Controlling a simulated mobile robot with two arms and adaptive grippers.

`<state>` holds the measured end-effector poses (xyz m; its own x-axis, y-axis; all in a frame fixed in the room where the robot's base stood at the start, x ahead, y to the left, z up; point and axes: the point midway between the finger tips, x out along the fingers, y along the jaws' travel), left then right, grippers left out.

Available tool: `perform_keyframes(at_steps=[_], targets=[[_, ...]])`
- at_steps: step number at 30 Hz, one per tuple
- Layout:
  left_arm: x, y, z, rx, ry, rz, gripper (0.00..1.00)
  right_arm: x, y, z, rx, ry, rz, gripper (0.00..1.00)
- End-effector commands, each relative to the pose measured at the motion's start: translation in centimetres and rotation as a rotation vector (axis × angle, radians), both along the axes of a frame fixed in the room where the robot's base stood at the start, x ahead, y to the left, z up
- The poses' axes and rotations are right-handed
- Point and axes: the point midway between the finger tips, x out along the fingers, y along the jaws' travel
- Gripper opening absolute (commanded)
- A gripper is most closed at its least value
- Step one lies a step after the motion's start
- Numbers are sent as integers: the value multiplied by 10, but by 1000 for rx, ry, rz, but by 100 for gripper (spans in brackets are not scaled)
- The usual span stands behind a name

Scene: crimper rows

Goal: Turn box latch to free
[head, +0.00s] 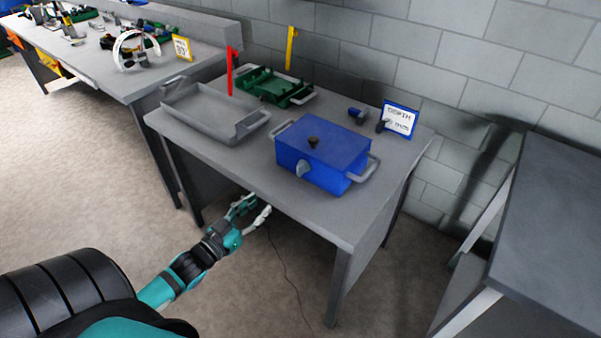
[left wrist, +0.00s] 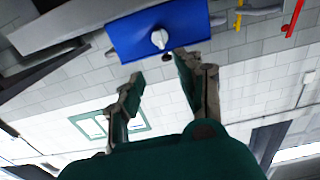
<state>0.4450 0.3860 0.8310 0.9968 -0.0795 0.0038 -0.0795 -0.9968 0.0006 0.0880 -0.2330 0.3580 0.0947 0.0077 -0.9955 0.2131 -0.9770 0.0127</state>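The blue box (head: 320,155) stands closed on the grey table, with grey handles at its ends and a dark knob on its lid. Its latch (head: 302,169) is a light grey piece on the front face. In the left wrist view the blue box (left wrist: 165,30) and its whitish latch (left wrist: 159,39) show at the top, beyond the fingers. My left gripper (head: 257,207) is in front of the table's front edge, below the tabletop and apart from the box. Its fingers (left wrist: 158,68) are spread and empty. My right gripper shows in neither view.
A grey tray (head: 205,111) and a green tray (head: 262,88) stand left of the box. A red post (head: 229,72) and a yellow post (head: 290,48) rise behind. A small sign (head: 399,119) stands at the back right. Another dark table (head: 550,220) is at right.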

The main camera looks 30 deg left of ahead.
Motion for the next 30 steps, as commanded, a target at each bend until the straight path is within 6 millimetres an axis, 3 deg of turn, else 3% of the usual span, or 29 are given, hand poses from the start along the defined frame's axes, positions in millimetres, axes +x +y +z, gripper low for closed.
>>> perform_keyframes(at_steps=[7, 18, 24, 30], targets=[[50, -3, 2, 2, -2, 1, 37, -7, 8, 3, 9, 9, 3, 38], [128, -9, 0, 1, 0, 2, 37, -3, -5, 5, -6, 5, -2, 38], [155, -12, -1, 2, 2, 2, 37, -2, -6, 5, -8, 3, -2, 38], [164, -13, -1, 2, 4, 2, 37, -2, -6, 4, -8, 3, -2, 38]])
